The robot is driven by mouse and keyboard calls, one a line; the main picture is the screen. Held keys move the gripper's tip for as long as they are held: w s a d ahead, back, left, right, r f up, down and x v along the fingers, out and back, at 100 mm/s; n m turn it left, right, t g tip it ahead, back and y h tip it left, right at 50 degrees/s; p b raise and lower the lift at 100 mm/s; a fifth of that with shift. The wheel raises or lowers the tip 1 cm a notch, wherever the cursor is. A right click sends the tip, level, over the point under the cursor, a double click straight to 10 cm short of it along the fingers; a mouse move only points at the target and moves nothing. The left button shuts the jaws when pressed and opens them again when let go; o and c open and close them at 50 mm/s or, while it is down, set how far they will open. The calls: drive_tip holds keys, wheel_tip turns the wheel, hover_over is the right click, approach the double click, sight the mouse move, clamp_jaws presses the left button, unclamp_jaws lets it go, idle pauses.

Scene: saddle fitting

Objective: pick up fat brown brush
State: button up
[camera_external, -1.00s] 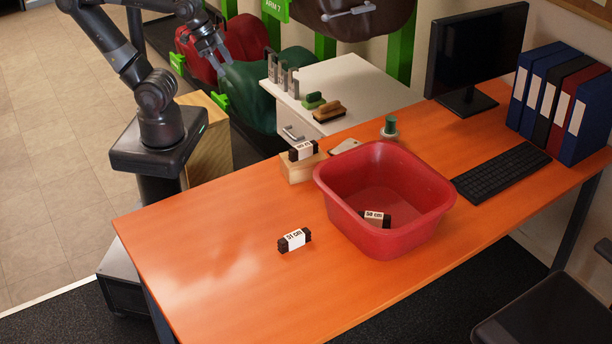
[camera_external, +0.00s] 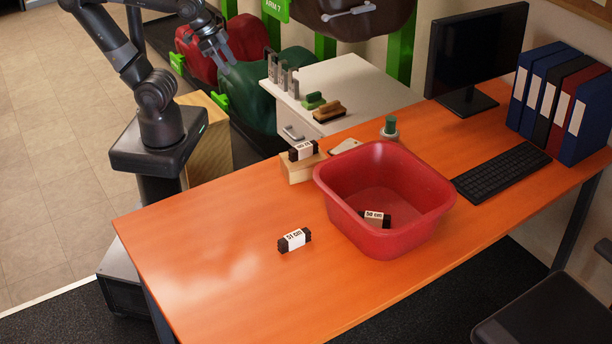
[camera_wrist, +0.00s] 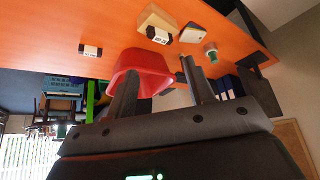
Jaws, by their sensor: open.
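The brown brush (camera_external: 329,112), a tan block with a darker underside, lies on the white cabinet top (camera_external: 362,85) in the external view. A green brush (camera_external: 314,101) lies just behind it, to its left. My gripper (camera_external: 222,56) is up at the upper left, above the green saddle (camera_external: 250,88) and well apart from the brush. In the wrist view my gripper's two fingers (camera_wrist: 160,75) are spread with nothing held between them. I cannot make out the brown brush in the wrist view.
Grey metal uprights (camera_external: 284,76) stand on the cabinet's left edge. The orange desk (camera_external: 215,235) holds a red tub (camera_external: 340,212), a wooden block (camera_external: 297,172), a dark labelled bar (camera_external: 294,240), a keyboard (camera_external: 502,174) and a monitor (camera_external: 476,55). The desk's front left is mostly clear.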

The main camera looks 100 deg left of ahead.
drive_tip(key=w+a+f+t, duration=0.2)
drive_tip(key=w+f, duration=0.1)
drive_tip(key=w, duration=1.1)
drive_tip(key=w+a+f+t, duration=0.2)
drive_tip(key=w+f, duration=0.2)
drive_tip(key=w, duration=1)
drive_tip(key=shift+w+a+f+m+t+h, duration=0.25)
drive_tip(key=shift+w+f+t, duration=0.4)
drive_tip(key=shift+w+f, duration=3.2)
drive_tip(key=shift+w+a+f+m+t+h, duration=0.25)
drive_tip(key=shift+w+f+t, duration=0.35)
drive_tip(key=shift+w+f, duration=3.2)
drive_tip(key=shift+w+a+f+m+t+h, duration=0.25)
drive_tip(key=shift+w+f+t, duration=0.4)
drive_tip(key=shift+w+f, duration=3.2)
drive_tip(key=shift+w+d+r, duration=0.1)
drive_tip(key=shift+w+r, duration=0.45)
drive_tip(key=shift+r, duration=0.1)
drive_tip(key=shift+c, duration=0.6)
clamp_jaws()
